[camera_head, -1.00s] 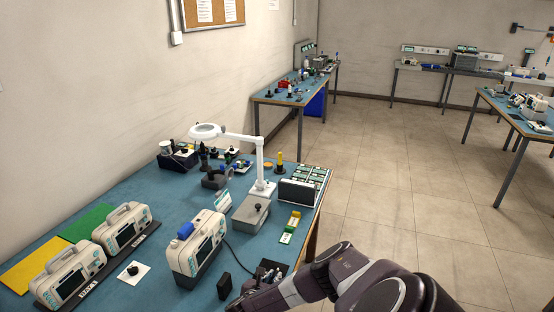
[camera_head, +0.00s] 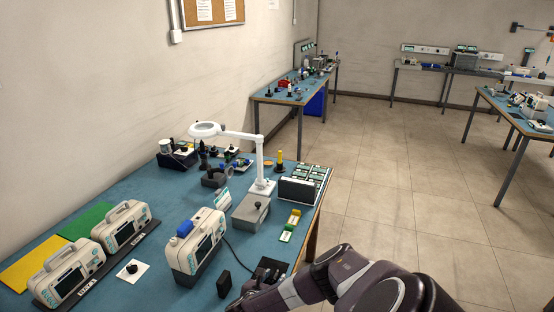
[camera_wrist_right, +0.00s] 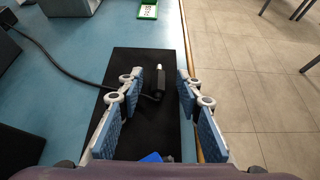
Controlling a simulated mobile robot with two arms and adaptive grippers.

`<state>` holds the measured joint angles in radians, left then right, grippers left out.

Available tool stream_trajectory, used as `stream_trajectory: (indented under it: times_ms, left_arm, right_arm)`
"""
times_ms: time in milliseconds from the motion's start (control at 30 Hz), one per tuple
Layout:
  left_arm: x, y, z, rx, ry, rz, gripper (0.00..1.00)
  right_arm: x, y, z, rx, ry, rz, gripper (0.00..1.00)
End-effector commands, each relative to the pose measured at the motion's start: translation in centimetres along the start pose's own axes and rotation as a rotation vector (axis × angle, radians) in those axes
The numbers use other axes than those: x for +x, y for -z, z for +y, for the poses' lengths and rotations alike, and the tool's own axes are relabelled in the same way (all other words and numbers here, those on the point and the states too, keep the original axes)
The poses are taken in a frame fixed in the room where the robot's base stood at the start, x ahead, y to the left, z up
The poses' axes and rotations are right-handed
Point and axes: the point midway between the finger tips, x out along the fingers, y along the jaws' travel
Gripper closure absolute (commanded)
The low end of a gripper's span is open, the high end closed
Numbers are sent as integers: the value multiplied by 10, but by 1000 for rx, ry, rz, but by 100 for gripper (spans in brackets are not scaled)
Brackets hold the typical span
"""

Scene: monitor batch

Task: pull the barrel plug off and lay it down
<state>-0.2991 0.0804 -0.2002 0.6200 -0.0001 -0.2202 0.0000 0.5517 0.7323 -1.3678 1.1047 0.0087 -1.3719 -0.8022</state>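The barrel plug (camera_wrist_right: 158,84) is a small black body with a silver tip, lying on a black mat (camera_wrist_right: 137,60) in the right wrist view. A black cable (camera_wrist_right: 60,66) runs to it from the left. My right gripper (camera_wrist_right: 160,77) is open, one finger on each side of the plug, with gaps on both sides. In the head view my right gripper (camera_head: 254,293) is at the front edge of the bench, beside the mat (camera_head: 272,263); the plug cannot be made out there. My left gripper is not in view.
A white-and-grey monitor (camera_head: 196,250) with a blue part on top stands left of the mat. A small black block (camera_head: 224,284) stands close by. A blue piece (camera_wrist_right: 152,157) shows low between my fingers.

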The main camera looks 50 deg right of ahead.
Motion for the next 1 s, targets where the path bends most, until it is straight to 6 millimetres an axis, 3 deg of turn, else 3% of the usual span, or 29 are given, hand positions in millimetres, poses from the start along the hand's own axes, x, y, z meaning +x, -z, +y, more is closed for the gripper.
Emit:
stream_trajectory:
  times_ms: [367, 800, 1000]
  left_arm:
    - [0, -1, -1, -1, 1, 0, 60]
    - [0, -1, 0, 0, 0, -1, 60]
    - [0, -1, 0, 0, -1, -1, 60]
  right_arm:
    - [-10, 1, 1, 0, -2, 2, 67]
    - [-88, 1, 1, -1, -3, 3, 67]
    - [-114, 0, 1, 0, -1, 1, 67]
